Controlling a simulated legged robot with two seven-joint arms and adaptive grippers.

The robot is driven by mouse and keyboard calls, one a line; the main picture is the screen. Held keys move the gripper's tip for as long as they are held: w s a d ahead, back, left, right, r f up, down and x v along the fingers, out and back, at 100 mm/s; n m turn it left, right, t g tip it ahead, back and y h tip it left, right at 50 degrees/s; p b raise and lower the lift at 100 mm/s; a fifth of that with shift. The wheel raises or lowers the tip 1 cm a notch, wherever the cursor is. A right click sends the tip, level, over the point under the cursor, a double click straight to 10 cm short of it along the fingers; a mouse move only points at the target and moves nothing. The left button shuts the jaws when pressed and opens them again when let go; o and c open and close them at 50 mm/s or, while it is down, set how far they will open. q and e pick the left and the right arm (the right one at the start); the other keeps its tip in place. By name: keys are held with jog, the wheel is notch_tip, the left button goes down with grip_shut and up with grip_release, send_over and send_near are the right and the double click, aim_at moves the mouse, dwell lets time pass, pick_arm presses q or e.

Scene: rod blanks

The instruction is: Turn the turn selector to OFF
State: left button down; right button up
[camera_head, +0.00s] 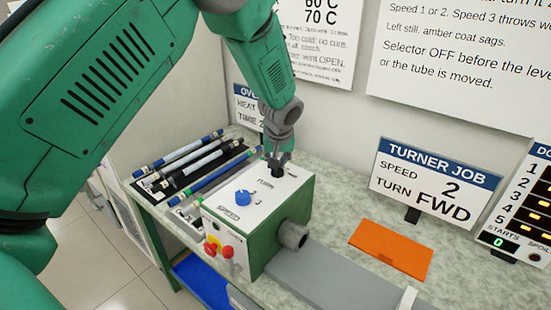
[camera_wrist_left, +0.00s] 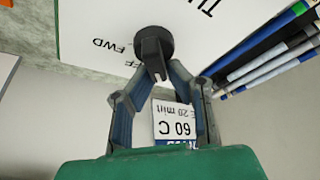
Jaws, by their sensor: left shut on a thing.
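The turner box (camera_head: 255,222) is white-topped and green-sided, standing on the bench. Its black turn selector (camera_head: 276,168) is at the back of the top, by the TURN label. My left gripper (camera_head: 278,156) reaches down onto it from above. In the left wrist view the selector (camera_wrist_left: 153,42) is a round black knob with a raised grip, and the fingertips of my left gripper (camera_wrist_left: 153,72) are closed on that grip. FWD and part of OFF are readable beside it. I cannot tell which mark the selector points to. My right gripper is not in view.
A blue SPEED knob (camera_head: 243,198) is close in front of the selector. Red-topped controls (camera_head: 228,252) stick out of the box's front. Several rods (camera_head: 190,160) lie in a rack to the left. A TURNER JOB sign (camera_head: 432,185) reads SPEED 2, TURN FWD. An orange plate (camera_head: 391,250) lies right.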

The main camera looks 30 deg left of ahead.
pick_arm(q)
jog(key=m+h+p, duration=0.1)
jog(key=m, duration=0.1)
jog(key=m+p, duration=0.1)
jog(key=m, duration=0.1)
jog(key=shift+s+d+m+t+h+p, duration=0.15)
jog(key=shift+d+m+t+h+p, duration=0.15)
jog(key=shift+d+t+h, duration=0.1)
jog(key=m+h+p, duration=0.1)
jog(key=m, duration=0.1)
jog(key=shift+d+f+m, duration=0.1)
jog(key=shift+m, duration=0.2)
jog(key=shift+m+p, duration=0.4)
jog(key=shift+p, duration=0.05)
jog(key=shift+f+m, duration=0.1)
jog(key=shift+m, duration=0.2)
jog(key=c, duration=1.6)
grip_release()
jog(key=shift+s, duration=0.1)
jog(key=shift+o, duration=0.2)
jog(key=shift+r, duration=0.25)
jog(key=shift+r, duration=0.2)
jog(key=v, duration=1.1)
jog(key=shift+s+a, duration=0.3)
jog(key=shift+s, duration=0.1)
